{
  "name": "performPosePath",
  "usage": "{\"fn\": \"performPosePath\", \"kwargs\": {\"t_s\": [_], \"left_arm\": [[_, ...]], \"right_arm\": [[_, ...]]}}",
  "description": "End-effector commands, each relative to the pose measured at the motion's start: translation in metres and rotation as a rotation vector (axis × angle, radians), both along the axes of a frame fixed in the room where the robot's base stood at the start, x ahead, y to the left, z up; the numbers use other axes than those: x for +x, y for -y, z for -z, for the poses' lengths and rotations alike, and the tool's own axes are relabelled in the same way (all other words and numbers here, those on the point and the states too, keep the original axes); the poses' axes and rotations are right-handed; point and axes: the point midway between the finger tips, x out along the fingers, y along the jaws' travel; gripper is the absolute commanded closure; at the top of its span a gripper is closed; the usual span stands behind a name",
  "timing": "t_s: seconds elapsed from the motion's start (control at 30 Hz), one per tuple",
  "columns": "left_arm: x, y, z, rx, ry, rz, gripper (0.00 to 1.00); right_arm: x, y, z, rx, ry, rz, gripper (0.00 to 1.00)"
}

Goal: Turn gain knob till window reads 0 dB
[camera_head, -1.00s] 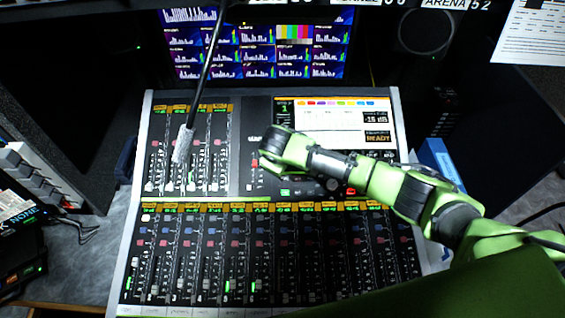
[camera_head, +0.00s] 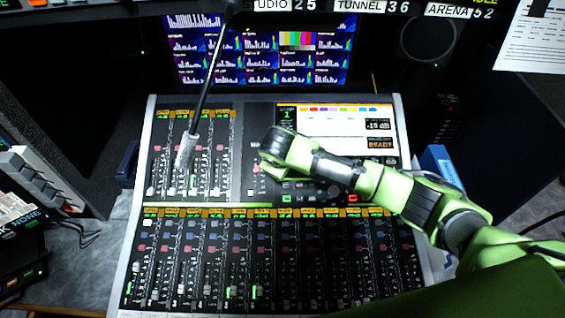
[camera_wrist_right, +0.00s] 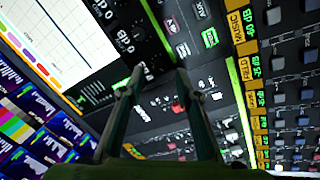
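The mixing console (camera_head: 240,196) fills the middle of the head view. Its readout window (camera_head: 378,125) shows what looks like -15 dB, with a panel reading READY (camera_head: 380,144) below it. A dark round knob (camera_head: 335,194) shows partly under my right forearm; I cannot read its label. My right gripper (camera_head: 272,150) hangs over the console's upper middle, left of the window and the knob. In the right wrist view my gripper (camera_wrist_right: 155,82) has its two dark fingers apart with nothing between them, above the console panel. My left gripper is not in view.
A gooseneck microphone (camera_head: 188,148) hangs over the upper left faders. Monitors (camera_head: 257,50) stand behind the console. A dark speaker (camera_head: 430,35) is at the back right. Stacked gear (camera_head: 22,240) is at the left. Fader rows (camera_head: 270,260) fill the console front.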

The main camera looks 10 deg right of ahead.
Motion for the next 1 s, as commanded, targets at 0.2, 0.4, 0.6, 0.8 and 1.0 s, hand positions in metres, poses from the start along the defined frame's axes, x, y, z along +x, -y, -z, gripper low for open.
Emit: {"fn": "performPosePath", "kwargs": {"t_s": [0.2, 0.4, 0.6, 0.8, 1.0], "left_arm": [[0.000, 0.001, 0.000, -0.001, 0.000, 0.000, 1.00], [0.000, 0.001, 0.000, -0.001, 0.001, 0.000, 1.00], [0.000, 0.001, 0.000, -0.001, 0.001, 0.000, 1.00], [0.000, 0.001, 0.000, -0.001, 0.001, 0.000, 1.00], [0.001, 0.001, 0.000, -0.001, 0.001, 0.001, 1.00]], "right_arm": [[-0.019, -0.008, -0.041, 0.003, 0.002, -0.003, 0.69], [-0.032, -0.012, -0.067, 0.001, 0.001, -0.002, 0.69], [-0.037, -0.013, -0.076, 0.001, -0.001, 0.000, 0.69], [-0.037, -0.013, -0.076, 0.001, -0.001, 0.000, 0.69], [-0.037, -0.013, -0.076, 0.000, -0.001, -0.001, 0.69]]}}
